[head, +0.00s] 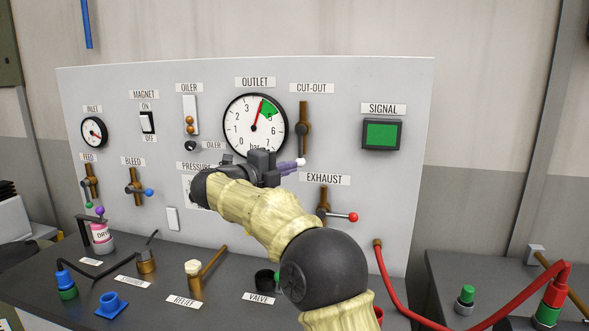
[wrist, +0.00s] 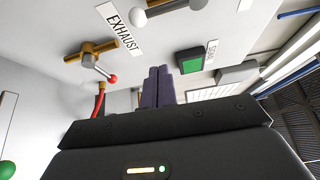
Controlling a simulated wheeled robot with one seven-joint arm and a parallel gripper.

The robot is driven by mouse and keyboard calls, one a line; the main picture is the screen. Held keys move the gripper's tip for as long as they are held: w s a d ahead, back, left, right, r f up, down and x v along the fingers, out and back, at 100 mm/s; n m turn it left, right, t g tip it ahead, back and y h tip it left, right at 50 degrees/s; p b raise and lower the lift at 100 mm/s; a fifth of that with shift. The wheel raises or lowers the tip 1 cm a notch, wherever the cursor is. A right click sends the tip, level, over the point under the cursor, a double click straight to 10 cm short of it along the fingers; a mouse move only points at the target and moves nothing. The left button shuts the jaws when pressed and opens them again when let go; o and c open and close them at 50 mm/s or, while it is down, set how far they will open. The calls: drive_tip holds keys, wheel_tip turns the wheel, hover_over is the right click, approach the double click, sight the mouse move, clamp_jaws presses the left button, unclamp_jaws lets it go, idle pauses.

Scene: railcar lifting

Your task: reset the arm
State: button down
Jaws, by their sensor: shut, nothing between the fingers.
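My arm reaches up in front of the grey panel (head: 400,90) in the head view. My gripper (head: 291,167) is below the outlet gauge (head: 255,124), with its purple fingers pointing right. In the wrist view the fingers (wrist: 158,86) are together, with nothing between them. A white knob (head: 301,161) shows right by the fingertips in the head view; I cannot tell whether they touch. The exhaust valve (head: 323,205), with a red-tipped lever, is below and right of the gripper. My arm hides part of the pressure area.
The cut-out valve (head: 303,122) and green signal light (head: 382,134) are on the panel. The bench below carries a brass relief part (head: 194,280), a blue fitting (head: 111,304) and a black valve cup (head: 266,279). A red hose (head: 391,292) runs along the right.

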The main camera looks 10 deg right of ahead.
drive_tip(key=shift+r, duration=0.1)
wheel_tip(320, 180, up, 3)
drive_tip(key=w+a+n+t+y+p, duration=0.2)
drive_tip(key=n+t+y+p, duration=0.35)
drive_tip(key=n, duration=0.55)
drive_tip(key=s+f+n+y+p, duration=0.2)
drive_tip(key=s+f+n+y, duration=0.3)
drive_tip(key=f+n+y, duration=0.5)
drive_tip(key=s+d+f+n+g+p, duration=0.1)
drive_tip(key=s+d+f+n+g, duration=0.1)
drive_tip(key=s, duration=0.8)
drive_tip(key=s+d+f+n+g+h+p, duration=0.1)
drive_tip(key=s+d+f+n+g, duration=0.2)
drive_tip(key=s+f+g, duration=0.4)
drive_tip(key=s+d+f+n+g+p, duration=0.2)
drive_tip(key=s+f, duration=0.5)
drive_tip(key=s, duration=0.7)
drive_tip(key=shift+s+d+f+n+g, duration=0.15)
drive_tip(key=shift+d+f+n+g, duration=0.2)
drive_tip(key=shift+d+n+g, duration=0.65)
drive_tip(key=shift+a+m+g+h, duration=0.2)
drive_tip(key=shift+m+g+h, duration=0.05)
drive_tip(key=shift+m, duration=0.15)
